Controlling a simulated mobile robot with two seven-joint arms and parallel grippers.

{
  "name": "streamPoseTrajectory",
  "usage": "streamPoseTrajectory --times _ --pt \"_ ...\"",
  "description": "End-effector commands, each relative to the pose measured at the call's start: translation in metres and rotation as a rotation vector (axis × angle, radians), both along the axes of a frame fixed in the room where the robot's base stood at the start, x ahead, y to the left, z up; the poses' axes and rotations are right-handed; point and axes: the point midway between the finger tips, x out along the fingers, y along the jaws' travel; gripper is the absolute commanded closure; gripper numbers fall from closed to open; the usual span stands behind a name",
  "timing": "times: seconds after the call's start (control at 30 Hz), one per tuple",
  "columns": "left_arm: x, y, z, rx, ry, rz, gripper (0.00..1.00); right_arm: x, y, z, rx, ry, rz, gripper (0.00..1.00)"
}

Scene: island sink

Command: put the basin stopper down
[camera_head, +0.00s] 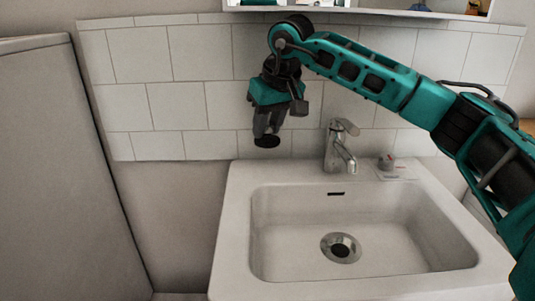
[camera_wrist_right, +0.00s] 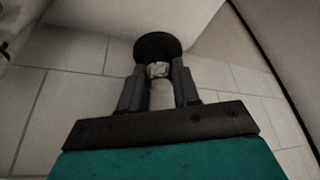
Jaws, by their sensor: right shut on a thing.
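The basin stopper (camera_wrist_right: 157,46) is a dark round disc with a pale stem. My right gripper (camera_wrist_right: 158,82) is shut on the stem, with the disc beyond the fingertips. In the head view the right gripper (camera_head: 268,128) hangs down before the tiled wall, left of the tap. The stopper's dark disc (camera_head: 267,140) shows there below the fingers, in the air above the sink's back left corner. The white sink (camera_head: 232,240) has an open round drain (camera_head: 341,247) in its floor. My left gripper is not in view.
A chrome tap (camera_head: 340,147) stands at the sink's back rim. A small grey and red item (camera_head: 387,162) sits right of it. A tall grey panel (camera_head: 60,170) stands at the left. A shelf (camera_head: 370,10) is above. The basin is empty.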

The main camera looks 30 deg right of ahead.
Motion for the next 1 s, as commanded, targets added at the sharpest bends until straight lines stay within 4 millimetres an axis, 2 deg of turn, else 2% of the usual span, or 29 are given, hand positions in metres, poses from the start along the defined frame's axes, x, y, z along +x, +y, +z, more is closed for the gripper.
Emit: streamPoseTrajectory --times 0.03,0.27,0.53,0.93,0.97,1.0 --pt "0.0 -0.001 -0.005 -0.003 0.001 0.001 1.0 -0.001 0.001 -0.013 -0.001 0.004 0.002 0.98" --pt "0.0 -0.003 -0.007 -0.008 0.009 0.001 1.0 -0.002 0.001 -0.028 -0.001 0.002 0.001 0.98" --pt "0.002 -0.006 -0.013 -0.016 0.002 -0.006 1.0 -0.001 0.0 -0.07 0.0 0.003 -0.001 0.98" --pt "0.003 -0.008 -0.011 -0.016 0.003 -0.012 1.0 0.001 -0.001 -0.074 0.0 0.002 0.0 0.98" --pt "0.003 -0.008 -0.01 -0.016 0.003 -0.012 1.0 0.001 -0.001 -0.073 0.0 0.001 0.0 0.66" --pt "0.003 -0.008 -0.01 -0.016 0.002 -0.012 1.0 0.001 -0.001 -0.073 0.0 0.001 0.0 0.62"
